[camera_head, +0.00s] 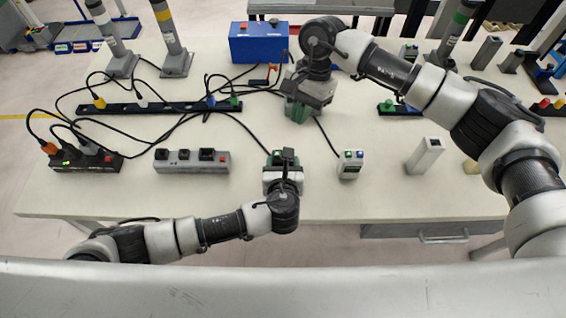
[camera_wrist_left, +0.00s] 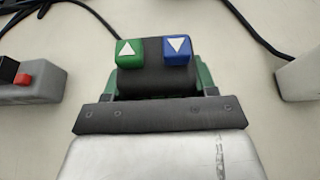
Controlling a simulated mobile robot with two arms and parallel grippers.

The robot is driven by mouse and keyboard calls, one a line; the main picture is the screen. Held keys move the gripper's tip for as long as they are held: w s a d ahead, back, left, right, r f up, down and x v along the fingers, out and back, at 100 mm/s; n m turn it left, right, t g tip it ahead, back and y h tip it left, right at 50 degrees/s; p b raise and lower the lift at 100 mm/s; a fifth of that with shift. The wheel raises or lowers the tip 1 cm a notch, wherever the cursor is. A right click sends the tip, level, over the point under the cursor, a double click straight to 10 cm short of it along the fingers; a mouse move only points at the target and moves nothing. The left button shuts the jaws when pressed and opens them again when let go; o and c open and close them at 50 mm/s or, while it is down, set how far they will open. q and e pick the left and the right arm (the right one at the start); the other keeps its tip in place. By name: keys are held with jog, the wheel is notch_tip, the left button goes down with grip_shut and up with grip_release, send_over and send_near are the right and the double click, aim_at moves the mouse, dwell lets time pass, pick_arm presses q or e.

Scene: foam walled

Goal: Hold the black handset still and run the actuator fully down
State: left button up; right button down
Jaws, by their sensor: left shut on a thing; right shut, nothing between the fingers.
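The black handset (camera_wrist_left: 155,82) shows in the left wrist view, with a green up-arrow button (camera_wrist_left: 130,53) and a blue down-arrow button (camera_wrist_left: 177,51). A cable leaves its far end. My left gripper (camera_wrist_left: 157,92) is shut on it, with green fingers at both sides. In the head view my left gripper (camera_head: 280,160) mostly hides the handset at the table's front. My right gripper (camera_head: 298,110) is shut and empty, farther back and slightly right of the handset, apart from it. I cannot tell which thing is the actuator.
A pale handset (camera_head: 350,166) stands to the right, then a grey upright block (camera_head: 425,156). A grey power strip (camera_head: 192,162) lies left. A blue box (camera_head: 258,43) stands behind. Cables cross the table's left half. The right front is fairly clear.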

dwell(0.9)
jog(key=shift+s+a+r+m+t+y, duration=0.4)
jog(key=shift+m+y, duration=0.75)
jog(key=shift+m, duration=1.95)
jog(key=shift+s+a+r+m+t+y, duration=0.4)
jog(key=shift+m+y, duration=0.7)
jog(key=shift+m, duration=2)
jog(key=shift+s+a+r+m+t+y, duration=0.4)
jog(key=shift+m+y, duration=0.75)
jog(key=shift+m, duration=1.95)
jog(key=shift+d, duration=0.15)
send_near(275, 153)
jog(key=shift+a+r+x, duration=0.1)
jog(key=shift+x, duration=1.05)
jog(key=shift+a+r+x, duration=0.1)
jog(key=shift+x, duration=1)
jog(key=shift+w, duration=0.1)
jog(key=shift+f, duration=0.4)
